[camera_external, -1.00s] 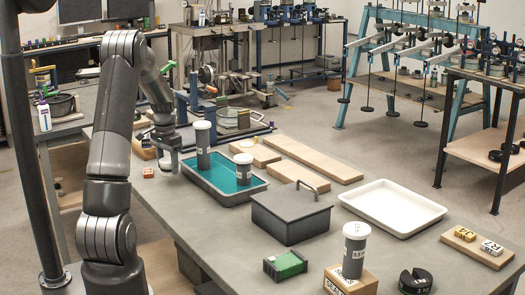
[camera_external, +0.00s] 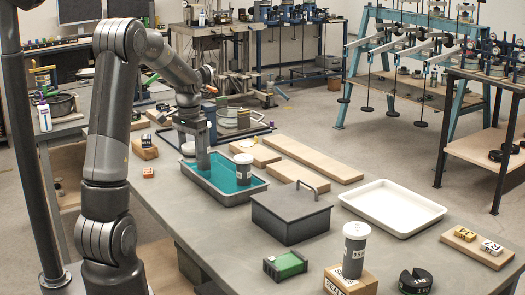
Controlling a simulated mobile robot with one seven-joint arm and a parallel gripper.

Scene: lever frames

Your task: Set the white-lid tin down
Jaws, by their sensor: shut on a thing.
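My gripper (camera_external: 196,137) is shut on the tall grey tin (camera_external: 203,158) at the left end of the teal-lined tray (camera_external: 217,200). A shorter grey tin with a white lid (camera_external: 243,160) stands in the same tray, to the right. Another white-lid tin (camera_external: 355,250) stands on a cardboard-coloured block (camera_external: 350,283) at the front.
A dark lidded box (camera_external: 290,215) with a handle stands right of the teal tray. A white empty tray (camera_external: 393,208), wooden boards (camera_external: 305,158), a green-and-black block (camera_external: 285,266) and a black slotted weight (camera_external: 415,281) lie around. Bare tabletop shows left of the box.

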